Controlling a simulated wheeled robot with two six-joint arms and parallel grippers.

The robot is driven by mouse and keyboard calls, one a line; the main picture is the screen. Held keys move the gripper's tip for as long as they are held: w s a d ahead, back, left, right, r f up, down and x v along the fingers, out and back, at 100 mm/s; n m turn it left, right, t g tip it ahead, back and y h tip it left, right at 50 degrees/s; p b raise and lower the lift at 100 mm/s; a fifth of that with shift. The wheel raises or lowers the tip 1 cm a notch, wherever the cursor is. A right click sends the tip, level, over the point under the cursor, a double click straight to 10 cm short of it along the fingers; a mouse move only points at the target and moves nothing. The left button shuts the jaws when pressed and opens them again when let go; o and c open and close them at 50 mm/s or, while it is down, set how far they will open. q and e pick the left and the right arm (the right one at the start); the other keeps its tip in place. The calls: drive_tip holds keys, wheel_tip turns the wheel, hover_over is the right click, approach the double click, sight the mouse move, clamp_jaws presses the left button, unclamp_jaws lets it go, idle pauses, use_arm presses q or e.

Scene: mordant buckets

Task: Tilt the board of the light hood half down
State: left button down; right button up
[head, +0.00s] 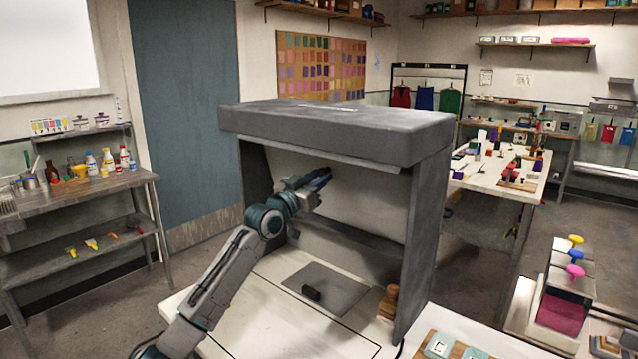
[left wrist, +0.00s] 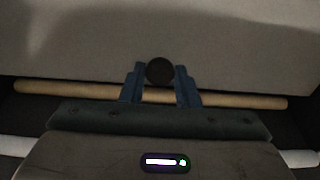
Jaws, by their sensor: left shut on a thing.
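The light hood (head: 335,125) is a dark grey box frame with a thick top and two side walls, open at the front. Inside it is a pale grey board (head: 370,200), which fills the top of the left wrist view (left wrist: 235,45). How far the board tilts is hard to tell. My left gripper (head: 318,180) reaches into the hood from the left. In the left wrist view its blue fingers (left wrist: 160,80) are shut on a round dark knob (left wrist: 160,71) in front of the board. My right gripper is not in view.
A wooden rod (left wrist: 70,90) runs behind the fingers. A board with tiles (head: 450,345) lies at the front right.

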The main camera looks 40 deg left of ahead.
use_arm(q)
drive_tip(key=c, duration=1.1)
unclamp_jaws()
drive_tip(key=d+b+v, duration=0.1)
drive_tip(key=b+v, duration=0.6)
drive_tip(key=v, duration=0.3)
drive_tip(key=shift+s+a+f, duration=0.15)
drive_tip(key=shift+s+a, duration=0.25)
drive_tip(key=shift+a, duration=0.1)
